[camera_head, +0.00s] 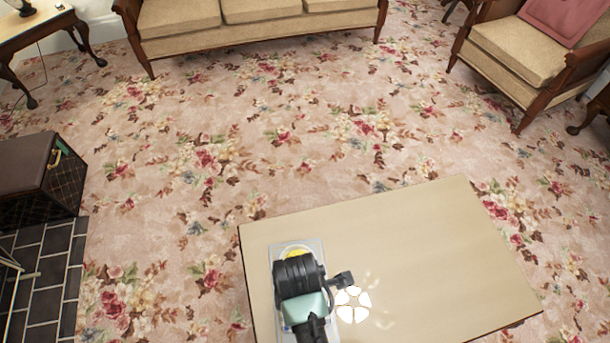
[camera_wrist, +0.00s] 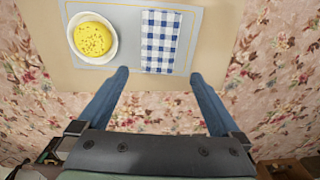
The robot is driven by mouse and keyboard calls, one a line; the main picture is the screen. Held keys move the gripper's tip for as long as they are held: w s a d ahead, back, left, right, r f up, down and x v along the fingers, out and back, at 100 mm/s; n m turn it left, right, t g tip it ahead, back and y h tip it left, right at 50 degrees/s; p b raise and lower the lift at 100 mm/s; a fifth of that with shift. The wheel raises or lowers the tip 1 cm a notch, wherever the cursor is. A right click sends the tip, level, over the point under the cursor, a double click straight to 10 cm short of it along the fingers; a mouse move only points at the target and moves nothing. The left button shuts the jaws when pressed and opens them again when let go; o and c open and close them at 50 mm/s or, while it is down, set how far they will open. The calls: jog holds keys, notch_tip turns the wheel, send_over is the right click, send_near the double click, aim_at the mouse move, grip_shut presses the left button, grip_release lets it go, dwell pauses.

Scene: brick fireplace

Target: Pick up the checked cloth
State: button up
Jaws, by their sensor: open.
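The blue-and-white checked cloth (camera_wrist: 161,42) lies flat on a grey mat (camera_wrist: 200,20) in the wrist view, at the top middle. My gripper (camera_wrist: 159,75) is open and empty, with its two blue fingers pointing toward the cloth's near edge, one to each side of it. Whether the fingertips are above the cloth's height cannot be told. In the head view my arm covers much of the mat (camera_head: 284,248), and the cloth is hidden there.
A white bowl (camera_wrist: 112,53) with yellow food (camera_wrist: 95,38) sits left of the cloth. The beige table (camera_head: 420,250) is mostly bare to the right, apart from a white petal-shaped mark (camera_head: 352,304). A sofa (camera_head: 250,18), armchair (camera_head: 520,50) and dark box (camera_head: 40,180) stand around.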

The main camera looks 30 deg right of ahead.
notch_tip(320, 180, down, 7)
jog(key=shift+r+b, duration=0.1)
jog(key=shift+b, duration=0.9)
jog(key=shift+d+f+b, duration=0.2)
jog(key=shift+f+b, duration=0.35)
jog(key=shift+f, duration=0.8)
jog(key=shift+d+f+b, duration=0.2)
jog(key=shift+f+b, duration=0.35)
jog(key=shift+f, duration=0.8)
